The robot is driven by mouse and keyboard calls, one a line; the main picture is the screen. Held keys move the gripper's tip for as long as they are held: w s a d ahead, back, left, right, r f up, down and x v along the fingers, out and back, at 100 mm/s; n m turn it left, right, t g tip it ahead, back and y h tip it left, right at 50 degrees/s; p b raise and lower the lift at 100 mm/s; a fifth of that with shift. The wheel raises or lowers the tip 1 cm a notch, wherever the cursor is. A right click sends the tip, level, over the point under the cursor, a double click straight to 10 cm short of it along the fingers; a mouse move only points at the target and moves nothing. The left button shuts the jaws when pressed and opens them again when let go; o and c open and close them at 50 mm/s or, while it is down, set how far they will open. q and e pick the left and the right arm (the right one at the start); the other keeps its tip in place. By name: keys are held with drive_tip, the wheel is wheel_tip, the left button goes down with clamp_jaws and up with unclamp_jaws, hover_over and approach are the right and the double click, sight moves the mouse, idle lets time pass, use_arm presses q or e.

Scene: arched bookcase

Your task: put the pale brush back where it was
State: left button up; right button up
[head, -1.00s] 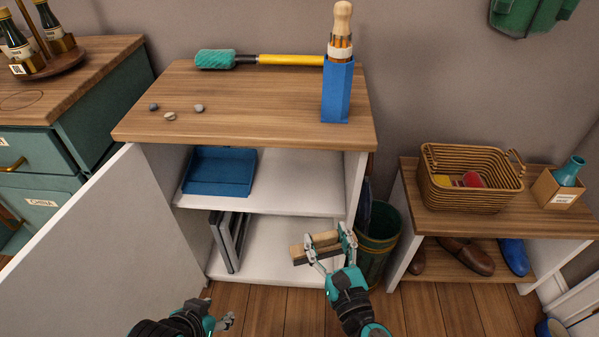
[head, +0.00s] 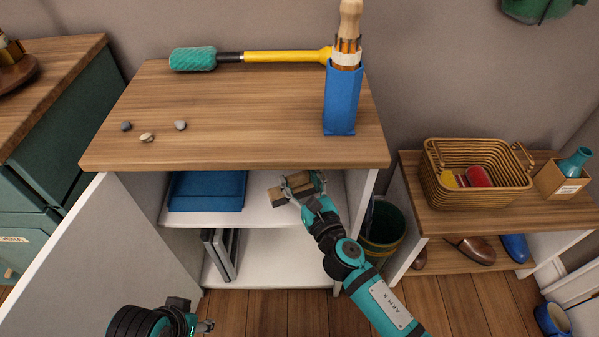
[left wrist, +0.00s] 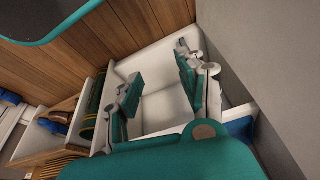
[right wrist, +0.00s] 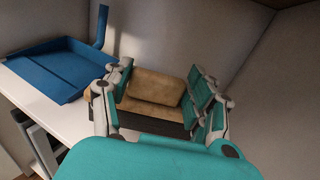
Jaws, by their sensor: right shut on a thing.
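The pale brush (head: 298,181) is a short block with a light wooden top and a dark underside. My right gripper (head: 303,188) is shut on it, at the upper shelf (head: 262,214) inside the open cabinet. In the right wrist view, the brush (right wrist: 158,86) lies between the two fingers, to the right of a blue dustpan (right wrist: 45,75). I cannot tell whether it touches the shelf. My left gripper (head: 206,326) is low in front of the cabinet; in the left wrist view it (left wrist: 158,82) is open and empty.
The cabinet top (head: 230,120) overhangs the shelf, and the open white door (head: 105,260) stands at the left. A blue holder (head: 342,105) stands on top at the right. Dark frames (head: 222,252) stand on the lower shelf. A green bin (head: 384,228) is right of the cabinet.

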drive_tip(key=w+f+b, duration=0.1)
drive_tip(key=w, duration=0.1)
drive_tip(key=w+f+b, duration=0.1)
drive_tip(key=w, duration=0.1)
drive_tip(key=w+f+b, duration=0.1)
drive_tip(key=w+f, duration=0.1)
use_arm(q)
drive_tip(key=w+d+t+h, duration=0.1)
drive_tip(key=w+t, duration=0.3)
drive_tip(key=w, duration=0.4)
drive_tip(key=shift+d+r, duration=0.35)
drive_tip(key=shift+d, duration=0.4)
use_arm(e)
drive_tip(key=shift+d, duration=0.1)
use_arm(q)
drive_tip(key=shift+w+t, duration=0.1)
drive_tip(key=shift+t, duration=0.2)
drive_tip(key=shift+w+d+r, duration=0.15)
drive_tip(key=shift+w+r, duration=0.05)
drive_tip(key=shift+w, duration=0.05)
use_arm(e)
drive_tip(key=shift+f, duration=0.1)
drive_tip(key=o, duration=1.2)
use_arm(q)
drive_tip(key=shift+w, duration=0.1)
use_arm(e)
drive_tip(key=shift+o, duration=0.2)
